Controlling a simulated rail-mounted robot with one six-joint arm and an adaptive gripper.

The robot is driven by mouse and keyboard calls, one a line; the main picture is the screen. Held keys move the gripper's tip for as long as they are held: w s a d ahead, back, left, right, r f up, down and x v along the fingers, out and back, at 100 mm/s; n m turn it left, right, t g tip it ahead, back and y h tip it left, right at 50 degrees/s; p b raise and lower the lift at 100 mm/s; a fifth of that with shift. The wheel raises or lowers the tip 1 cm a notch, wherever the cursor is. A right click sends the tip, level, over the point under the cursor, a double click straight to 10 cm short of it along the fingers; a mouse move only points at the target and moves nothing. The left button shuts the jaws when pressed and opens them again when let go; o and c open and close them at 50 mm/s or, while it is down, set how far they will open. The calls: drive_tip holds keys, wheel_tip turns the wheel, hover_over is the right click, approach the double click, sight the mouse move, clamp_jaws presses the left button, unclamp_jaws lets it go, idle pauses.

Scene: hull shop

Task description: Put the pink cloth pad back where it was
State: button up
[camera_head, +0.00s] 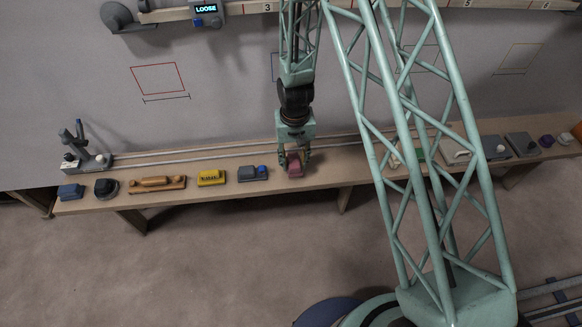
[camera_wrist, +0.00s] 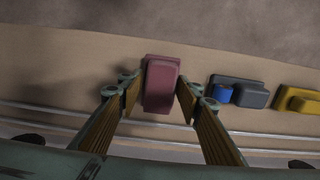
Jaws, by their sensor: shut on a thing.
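The pink cloth pad (camera_head: 294,169) is between the fingers of my gripper (camera_head: 295,155) at the bench, just right of a grey tool with a blue knob. In the wrist view the pad (camera_wrist: 161,84) is a dull pink block between the fingertips of my gripper (camera_wrist: 158,90), which is shut on it. The pad is at or just above the bench top (camera_head: 220,192); I cannot tell if it touches.
Left of the pad stand the grey tool with the blue knob (camera_head: 253,173), a yellow tool (camera_head: 211,178), a wooden block tool (camera_head: 157,184) and several dark items. More tools (camera_head: 495,147) stand at the right. A rail (camera_head: 230,147) runs along the back.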

sight(291, 166)
drive_tip(key=shift+w+a, duration=0.35)
drive_tip(key=shift+a, duration=0.2)
drive_tip(key=shift+f, duration=0.15)
drive_tip(key=shift+f+b, duration=0.5)
drive_tip(key=shift+f, duration=1.2)
drive_tip(key=shift+f, duration=0.15)
drive_tip(key=o, duration=0.8)
drive_tip(key=shift+r+p, duration=1.2)
drive_tip(key=shift+r, duration=5)
